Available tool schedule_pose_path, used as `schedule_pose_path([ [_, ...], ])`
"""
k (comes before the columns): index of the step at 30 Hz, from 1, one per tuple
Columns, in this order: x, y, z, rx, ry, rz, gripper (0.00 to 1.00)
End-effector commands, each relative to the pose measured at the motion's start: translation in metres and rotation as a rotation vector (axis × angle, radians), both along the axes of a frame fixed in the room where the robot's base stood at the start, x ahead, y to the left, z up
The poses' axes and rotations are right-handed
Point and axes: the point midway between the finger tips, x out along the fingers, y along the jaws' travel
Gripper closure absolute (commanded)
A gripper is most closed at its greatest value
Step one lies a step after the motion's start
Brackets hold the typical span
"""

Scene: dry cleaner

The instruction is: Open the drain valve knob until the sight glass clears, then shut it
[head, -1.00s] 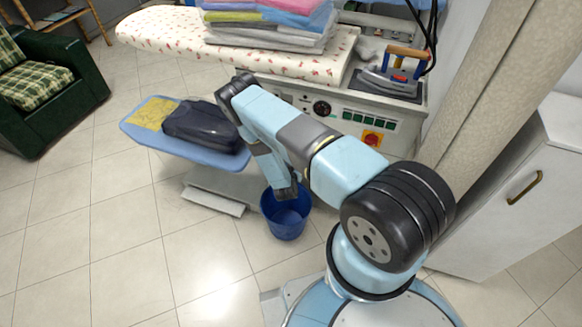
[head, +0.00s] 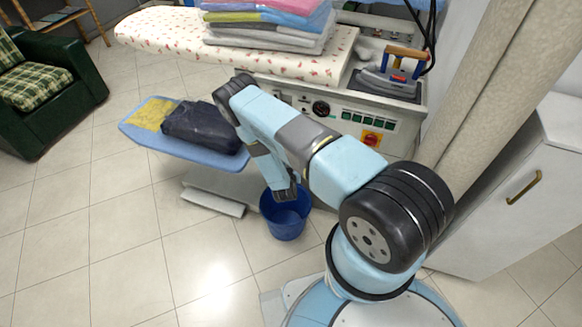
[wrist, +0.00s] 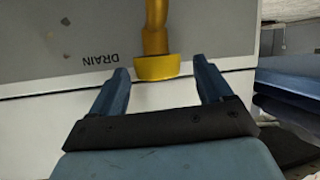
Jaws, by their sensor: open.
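The yellow, brass-looking drain valve knob (wrist: 158,67) shows in the wrist view on a stem of the same colour, beside the word DRAIN, which appears upside down on a grey panel. My gripper (wrist: 160,80) is open, with one blue finger on each side of the knob. The knob lies between the fingertips, and I see gaps on both sides. In the head view my arm reaches down in front of the ironing machine (head: 395,145) and hides the knob. I cannot make out the sight glass in either view.
A blue bucket (head: 287,216) stands on the floor beneath my forearm's end. A blue ironing board (head: 208,156) with dark folded cloth (head: 203,127) juts out at left. An iron (head: 388,82) rests on the machine's top. A white cabinet (head: 520,190) stands at right.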

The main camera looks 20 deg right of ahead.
Motion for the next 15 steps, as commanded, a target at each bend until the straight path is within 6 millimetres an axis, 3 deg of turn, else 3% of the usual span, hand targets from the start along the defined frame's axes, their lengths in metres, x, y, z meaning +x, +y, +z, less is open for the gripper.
schedule_pose_path([
  [15, -0.078, 0.039, 0.036, 0.000, 0.001, 0.002, 0.21],
])
